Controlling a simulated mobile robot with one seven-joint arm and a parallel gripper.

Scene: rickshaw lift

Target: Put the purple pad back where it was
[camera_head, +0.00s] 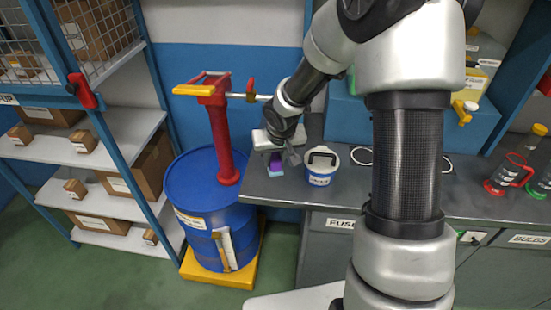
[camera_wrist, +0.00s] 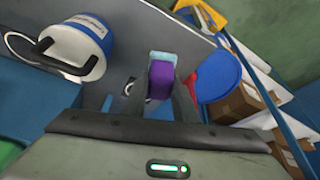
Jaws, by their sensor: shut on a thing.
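The purple pad (camera_wrist: 160,84) is between the two fingers of my gripper (camera_wrist: 165,92) in the wrist view, with a light blue piece (camera_wrist: 163,58) at its far end. In the head view the purple pad (camera_head: 276,161) shows small below my gripper (camera_head: 280,156), near the left end of the grey counter (camera_head: 400,195). The light blue piece shows under it, at or just above the counter top. I cannot tell whether it touches the counter. My gripper is shut on the purple pad and partly hides it.
A white and blue tub (camera_head: 320,178) with a black handle stands close on the right. A blue drum (camera_head: 205,205) with a red pump (camera_head: 224,140) stands just left of the counter. Shelves with boxes (camera_head: 105,190) are further left. Red-handled items (camera_head: 508,170) stand at the far right.

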